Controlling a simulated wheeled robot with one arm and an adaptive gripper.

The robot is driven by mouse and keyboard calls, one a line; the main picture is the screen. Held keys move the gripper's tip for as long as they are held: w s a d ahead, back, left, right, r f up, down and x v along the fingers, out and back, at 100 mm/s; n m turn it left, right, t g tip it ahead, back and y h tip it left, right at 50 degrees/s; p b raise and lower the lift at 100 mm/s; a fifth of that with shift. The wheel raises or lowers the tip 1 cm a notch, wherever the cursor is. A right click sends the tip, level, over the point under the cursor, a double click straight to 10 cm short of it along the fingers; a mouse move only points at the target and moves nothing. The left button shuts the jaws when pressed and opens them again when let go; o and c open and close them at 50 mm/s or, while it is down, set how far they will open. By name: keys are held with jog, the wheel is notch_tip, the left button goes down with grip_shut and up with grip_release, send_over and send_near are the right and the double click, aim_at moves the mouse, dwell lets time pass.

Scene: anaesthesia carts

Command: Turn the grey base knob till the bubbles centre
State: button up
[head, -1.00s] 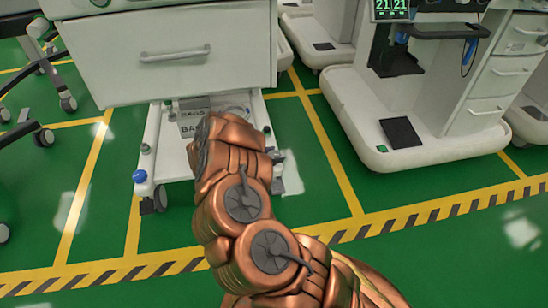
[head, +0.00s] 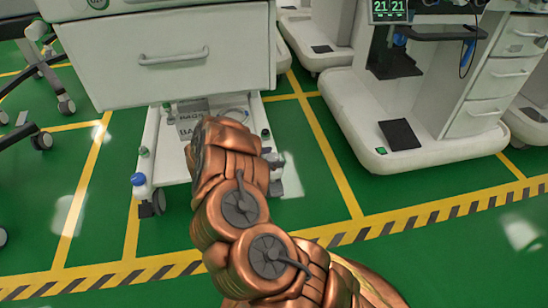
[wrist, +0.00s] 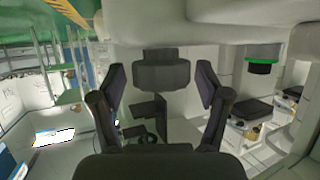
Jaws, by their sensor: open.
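I cannot make out the grey base knob or any level bubbles in either view. The white cart (head: 165,60) with a wide drawer stands ahead, and its low base (head: 172,167) shows beneath. My copper arm covers the right part of that base in the head view and hides my gripper there. In the wrist view my gripper (wrist: 160,75) is open, its two dark fingers spread apart. A dark grey block (wrist: 163,72) shows between them; I cannot tell what it belongs to. No held object can be seen.
A grey labelled box (head: 190,122) is on the base. Another white cart (head: 345,105) stands right, a wheeled stand (head: 55,75) left. Green floor in front is open. The wrist view shows a green-ringed black cylinder (wrist: 261,66).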

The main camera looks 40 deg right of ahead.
jog(key=v, duration=1.2)
dwell(0.3)
